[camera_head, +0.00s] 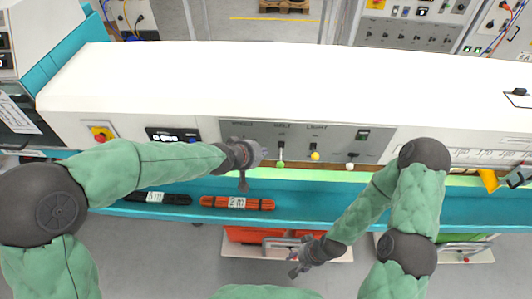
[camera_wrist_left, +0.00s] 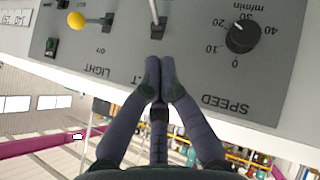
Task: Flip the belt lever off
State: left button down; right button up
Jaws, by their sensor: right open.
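My left gripper (camera_head: 257,153) is just left of the lever in the head view. In the left wrist view its fingertips (camera_wrist_left: 160,66) are together with nothing between them, close to the lever's base; contact cannot be told. My right gripper (camera_head: 300,263) is open and empty, low over the floor area.
The light lever (camera_head: 315,149) with a yellow knob and a white-knobbed lever (camera_head: 350,162) stand to the right. A speed dial (camera_wrist_left: 241,36) is beside the belt lever.

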pick_arm(q)
jog(key=s+a+r, duration=0.2)
jog(key=s+r, duration=0.1)
jog(key=s, duration=0.2)
jog(key=shift+s+a+p, duration=0.25)
jog(key=shift+s+p, duration=0.1)
pick_arm(e)
jog(key=shift+w+d+r, duration=0.2)
jog(key=shift+w+r, duration=0.05)
jog(key=shift+w, duration=0.05)
pick_arm(q)
jog(key=shift+s, duration=0.1)
jog(key=s+a+f+g+y+b, duration=0.1)
jog(key=s+f+g+b, duration=0.1)
jog(key=f, duration=0.9)
jog(key=s+a+f+g+b, duration=0.1)
jog(key=s+a+f+g, duration=0.1)
jog(key=f, duration=1)
jog(key=s+f+g+b, duration=0.3)
jog(key=s+f, duration=0.9)
jog(key=f, duration=0.5)
jog(key=shift+s+d+f+m+g, duration=0.25)
jog(key=shift+s+f+m+g, duration=0.1)
jog(key=shift+s+m+g, duration=0.05)
pick_arm(e)
notch_tip(320, 180, down, 6)
jog(key=shift+f, duration=0.15)
